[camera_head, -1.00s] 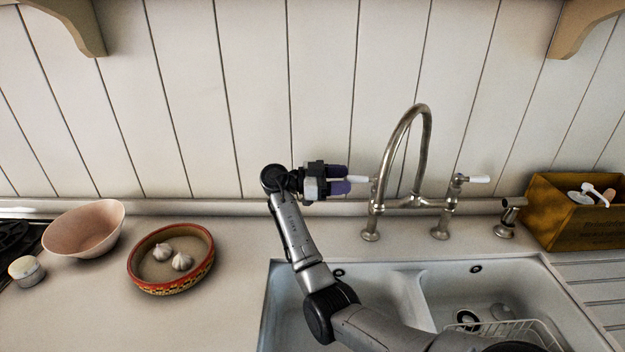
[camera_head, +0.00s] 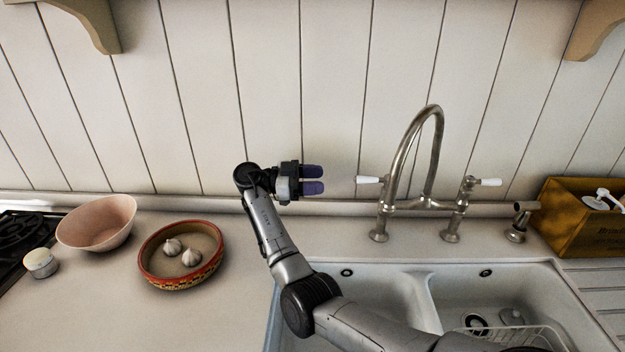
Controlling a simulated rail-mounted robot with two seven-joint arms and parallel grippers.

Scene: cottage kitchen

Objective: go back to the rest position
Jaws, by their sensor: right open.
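My right gripper (camera_head: 314,180) is in the camera_head view, above the counter behind the sink and left of the tap. Its two purple fingertips point right and are apart, with nothing between them. The left tap handle (camera_head: 370,180), with a white end, is a short way to the right of the fingertips and apart from them. My right arm reaches up from the lower right across the sink's left side. My left gripper is not in view.
The metal tap (camera_head: 408,150) arches over the white double sink (camera_head: 432,290). A patterned bowl (camera_head: 180,282) with garlic, a pink bowl (camera_head: 98,224) and a small jar (camera_head: 40,263) stand at left. A wooden box (camera_head: 580,225) stands at right. The counter (camera_head: 230,300) between patterned bowl and sink is clear.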

